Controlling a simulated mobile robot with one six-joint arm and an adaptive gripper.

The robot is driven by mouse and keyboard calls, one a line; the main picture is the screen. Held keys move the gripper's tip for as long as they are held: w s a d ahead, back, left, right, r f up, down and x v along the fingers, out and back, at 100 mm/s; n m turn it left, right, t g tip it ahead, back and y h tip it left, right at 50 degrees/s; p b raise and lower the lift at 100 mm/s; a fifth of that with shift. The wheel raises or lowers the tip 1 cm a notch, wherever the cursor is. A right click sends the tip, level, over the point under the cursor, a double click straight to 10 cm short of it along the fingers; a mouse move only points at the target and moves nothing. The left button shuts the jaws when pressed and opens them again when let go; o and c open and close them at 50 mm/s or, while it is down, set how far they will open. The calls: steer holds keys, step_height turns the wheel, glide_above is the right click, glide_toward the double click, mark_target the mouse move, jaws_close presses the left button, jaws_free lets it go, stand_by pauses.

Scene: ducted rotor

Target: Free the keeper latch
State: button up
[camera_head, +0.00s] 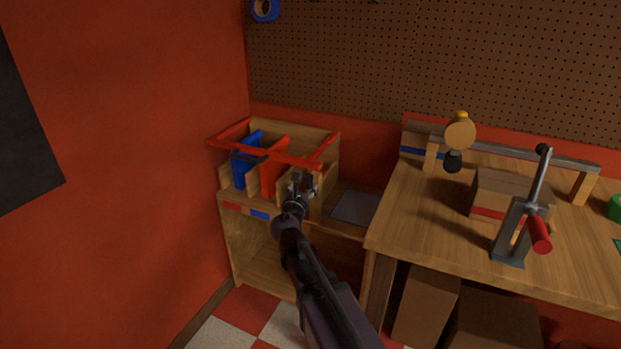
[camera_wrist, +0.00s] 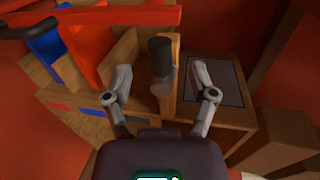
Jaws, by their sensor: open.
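A wooden rack (camera_head: 288,135) with a red bar frame (camera_head: 275,154) stands against the red wall. It holds a blue panel (camera_head: 246,162) and a red panel (camera_head: 274,168); both also show at the upper left of the wrist view. My gripper (camera_head: 302,183) is at the rack's right front, with its fingers apart. In the wrist view my open gripper (camera_wrist: 161,82) has a dark upright cylindrical knob (camera_wrist: 160,57) between and beyond its fingertips, beside a wooden wall. I see no contact. I cannot tell whether this knob is the keeper latch.
A grey plate (camera_head: 354,207) lies on the low cabinet right of the rack; it shows in the wrist view (camera_wrist: 214,82). The workbench (camera_head: 440,235) at right carries a lever clamp (camera_head: 520,225) with a red handle and a wooden block. Free space lies above the plate.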

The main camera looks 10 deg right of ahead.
mark_target(308, 179)
steer(key=shift+x, duration=2.8)
